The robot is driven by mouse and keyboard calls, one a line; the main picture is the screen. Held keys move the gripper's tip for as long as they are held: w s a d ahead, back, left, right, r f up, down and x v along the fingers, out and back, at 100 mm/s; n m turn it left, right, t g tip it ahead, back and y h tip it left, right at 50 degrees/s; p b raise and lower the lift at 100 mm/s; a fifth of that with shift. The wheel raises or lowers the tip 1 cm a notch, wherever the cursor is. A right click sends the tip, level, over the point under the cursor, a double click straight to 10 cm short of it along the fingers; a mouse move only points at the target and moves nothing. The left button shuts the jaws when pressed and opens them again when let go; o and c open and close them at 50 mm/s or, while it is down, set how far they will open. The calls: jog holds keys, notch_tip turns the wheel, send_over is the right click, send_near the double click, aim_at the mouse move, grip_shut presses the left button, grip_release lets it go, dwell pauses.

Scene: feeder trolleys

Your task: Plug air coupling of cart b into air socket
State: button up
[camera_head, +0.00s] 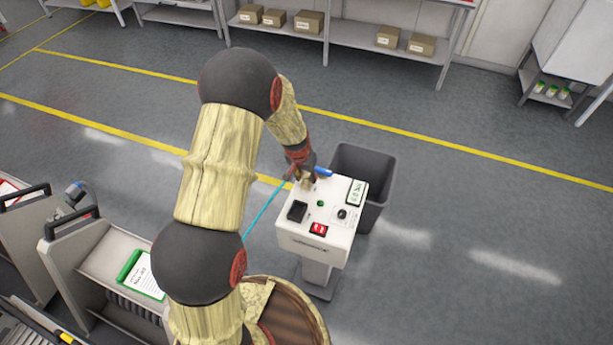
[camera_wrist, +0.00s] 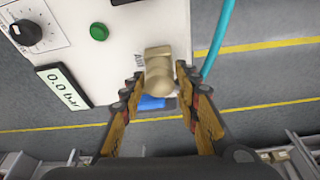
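My gripper (camera_wrist: 160,76) is at the top of a white air post (camera_head: 297,230), its fingers on either side of a beige-brass fitting (camera_wrist: 159,72). The fingertips are very close to the fitting; I cannot tell whether they touch it, or whether it is the socket or the coupling. A blue part (camera_wrist: 152,102) shows just below it, and in the head view (camera_head: 322,172) beside my gripper. A teal hose (camera_head: 263,212) runs from the carts' side up to my gripper; in the wrist view it (camera_wrist: 217,42) passes behind the right finger, its end hidden.
The post has a display (camera_wrist: 62,86) reading 0.0 bar, a green light (camera_wrist: 98,31), a black knob (camera_wrist: 26,32) and a red switch (camera_head: 319,229). A dark bin (camera_head: 375,175) stands behind it. A cart (camera_head: 105,260) is at left. Floor to the right is clear.

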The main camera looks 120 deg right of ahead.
jog(key=o, duration=0.3)
jog(key=v, duration=1.2)
jog(key=shift+w+a, duration=0.1)
